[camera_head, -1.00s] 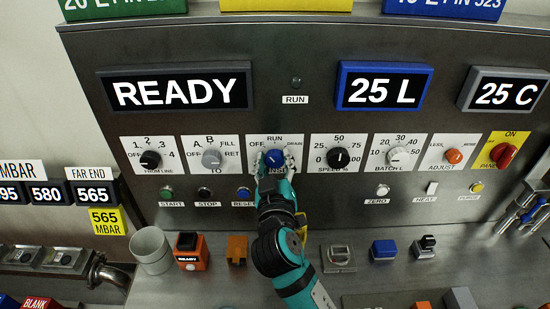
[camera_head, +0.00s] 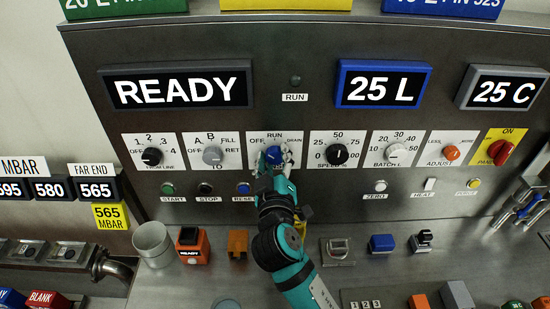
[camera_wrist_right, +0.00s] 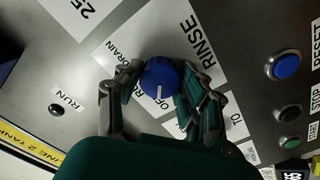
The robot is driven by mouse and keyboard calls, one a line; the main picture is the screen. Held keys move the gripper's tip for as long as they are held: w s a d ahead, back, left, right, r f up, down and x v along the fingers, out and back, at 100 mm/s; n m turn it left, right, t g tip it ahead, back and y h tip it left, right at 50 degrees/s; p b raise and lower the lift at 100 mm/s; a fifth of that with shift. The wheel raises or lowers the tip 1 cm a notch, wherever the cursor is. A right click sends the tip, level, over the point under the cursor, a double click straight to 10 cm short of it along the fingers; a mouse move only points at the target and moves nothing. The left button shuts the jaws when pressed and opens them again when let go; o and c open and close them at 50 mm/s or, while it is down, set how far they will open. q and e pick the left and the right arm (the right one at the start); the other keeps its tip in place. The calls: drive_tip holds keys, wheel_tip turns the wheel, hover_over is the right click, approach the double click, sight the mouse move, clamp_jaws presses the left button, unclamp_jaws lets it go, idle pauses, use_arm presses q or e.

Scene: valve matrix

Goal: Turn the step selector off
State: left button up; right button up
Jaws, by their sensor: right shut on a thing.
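The blue selector knob (camera_head: 274,154) sits on a white plate with OFF, RUN and DRAIN around its top, in the middle of the panel's dial row. My right gripper (camera_head: 276,163) is at the knob, coming from below. In the right wrist view, my gripper's fingers (camera_wrist_right: 162,78) are shut on either side of the blue knob (camera_wrist_right: 158,76). The knob's white pointer line points down in that view, toward the OFF word (camera_wrist_right: 162,111). The label RINSE (camera_wrist_right: 205,42) shows on the plate. My left gripper is not in view.
Close by are the A/B fill knob (camera_head: 212,156) on the left and the speed knob (camera_head: 337,154) on the right. The blue reset button (camera_head: 243,188) is below left. The displays read READY (camera_head: 180,90), 25 L (camera_head: 383,87) and 25 C.

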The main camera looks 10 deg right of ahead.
drive_tip(key=o, duration=1.2)
drive_tip(key=s, duration=0.4)
drive_tip(key=s+a, duration=0.1)
drive_tip(key=s, duration=0.3)
drive_tip(key=s+a, duration=0.1)
drive_tip(key=s, duration=0.2)
drive_tip(key=shift+s+a, duration=0.2)
drive_tip(key=shift+s, duration=0.2)
